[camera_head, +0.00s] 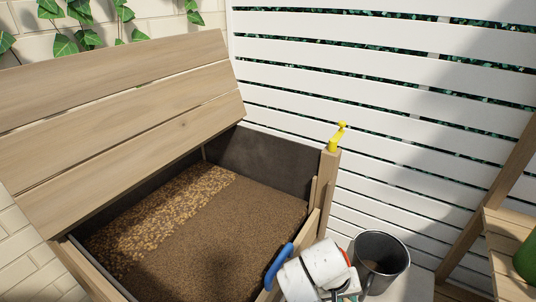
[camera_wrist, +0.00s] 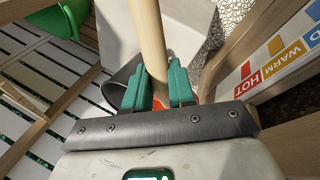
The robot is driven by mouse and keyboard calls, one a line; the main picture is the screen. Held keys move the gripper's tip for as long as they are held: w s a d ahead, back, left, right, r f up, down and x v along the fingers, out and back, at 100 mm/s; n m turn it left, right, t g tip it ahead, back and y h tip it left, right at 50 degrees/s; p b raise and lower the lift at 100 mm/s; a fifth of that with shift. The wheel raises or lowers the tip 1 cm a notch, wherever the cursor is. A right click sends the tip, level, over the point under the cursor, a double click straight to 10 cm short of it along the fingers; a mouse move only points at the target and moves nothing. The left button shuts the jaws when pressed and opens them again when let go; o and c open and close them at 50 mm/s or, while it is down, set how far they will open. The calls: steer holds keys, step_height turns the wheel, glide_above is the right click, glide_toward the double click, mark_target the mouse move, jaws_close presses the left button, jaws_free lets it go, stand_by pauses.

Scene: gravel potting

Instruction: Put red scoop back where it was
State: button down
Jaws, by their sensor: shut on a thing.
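My gripper (camera_wrist: 158,92), with teal fingers, is shut around a round pale wooden handle (camera_wrist: 150,40) in the wrist view. A small orange-red part (camera_wrist: 194,90) shows beside the fingers and seems to belong to the held red scoop; most of the scoop is hidden. In the head view, a bit of red (camera_head: 347,257) shows by my white wrist, just left of a dark grey bucket (camera_head: 401,262). The bucket's curved rim (camera_wrist: 117,92) shows behind the fingers in the wrist view. I cannot tell whether the scoop touches it.
An open wooden bin (camera_head: 316,212) holds brown granular material, with its slatted lid (camera_head: 110,100) raised. A yellow piece (camera_head: 337,137) sits on its corner post. A temperature-label board (camera_wrist: 275,60) is close at right in the wrist view. A wooden slatted shelf (camera_head: 510,245) holds something green.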

steer(key=shift+s+f, duration=0.4)
steer(key=shift+s, duration=0.05)
steer(key=s+r+p, duration=0.4)
steer(key=r+p, duration=0.5)
steer(key=p, duration=0.2)
steer(key=s+r+p, duration=0.3)
steer(key=r+p, duration=0.7)
steer(key=p, duration=0.1)
steer(key=shift+s+r, duration=0.15)
steer(key=shift+s, duration=0.25)
